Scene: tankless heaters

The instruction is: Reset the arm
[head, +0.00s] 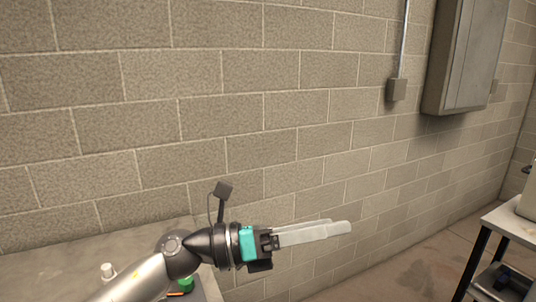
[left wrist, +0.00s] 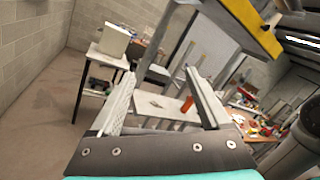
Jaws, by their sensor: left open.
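My left gripper (head: 340,228) reaches in from the lower left of the head view, with its long pale fingers pointing right in front of the block wall. In the left wrist view the two fingers (left wrist: 160,88) stand apart with nothing between them. The left gripper is open, empty and in the air. My right gripper is in neither view.
A grey table (head: 50,262) with small items is at the lower left, beneath my left arm. A grey wall cabinet (head: 468,55) and a conduit box (head: 396,90) hang at the right. A dark-legged table (head: 515,222) stands at the right edge. Floor between is clear.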

